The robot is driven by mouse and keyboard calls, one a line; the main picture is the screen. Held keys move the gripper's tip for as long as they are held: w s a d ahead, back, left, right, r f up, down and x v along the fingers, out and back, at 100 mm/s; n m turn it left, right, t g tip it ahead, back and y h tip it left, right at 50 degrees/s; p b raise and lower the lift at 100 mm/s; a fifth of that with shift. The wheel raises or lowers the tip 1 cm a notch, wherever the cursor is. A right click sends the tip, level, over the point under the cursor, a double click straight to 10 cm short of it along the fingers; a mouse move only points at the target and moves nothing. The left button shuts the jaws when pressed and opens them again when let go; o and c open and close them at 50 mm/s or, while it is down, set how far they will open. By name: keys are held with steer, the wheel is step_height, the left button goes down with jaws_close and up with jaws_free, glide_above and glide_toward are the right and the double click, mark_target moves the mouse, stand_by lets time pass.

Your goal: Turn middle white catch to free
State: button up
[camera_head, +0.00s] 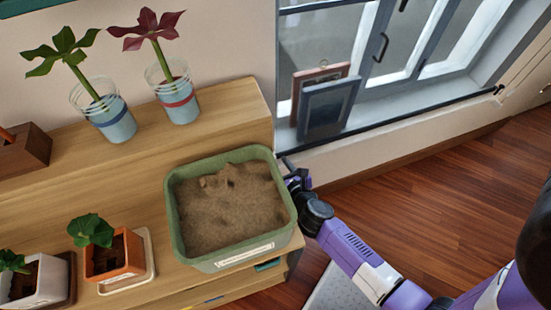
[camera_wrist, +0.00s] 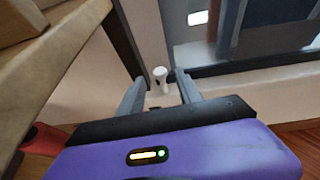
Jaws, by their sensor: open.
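A small white catch (camera_wrist: 160,74) with a rounded knob end shows in the wrist view, on the pale wall or frame below the dark window edge. My gripper (camera_wrist: 160,79) is open, with one grey finger on each side of the catch in the picture. I cannot tell whether the fingers touch it or how deep it lies between them. In the head view my gripper (camera_head: 287,164) is beside the right wall of the green tray, partly hidden. The catch cannot be made out there.
A green tray of soil (camera_head: 247,259) stands on the wooden shelf (camera_head: 140,152), close to my gripper. Potted plants stand further left. Two framed pictures (camera_head: 328,105) lean on the window sill. In the wrist view, a red object (camera_wrist: 45,140) shows at lower left. The wooden floor (camera_head: 430,180) is clear.

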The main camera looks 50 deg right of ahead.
steer(key=shift+x, duration=1.1)
steer(key=shift+r, duration=0.15)
jaws_close()
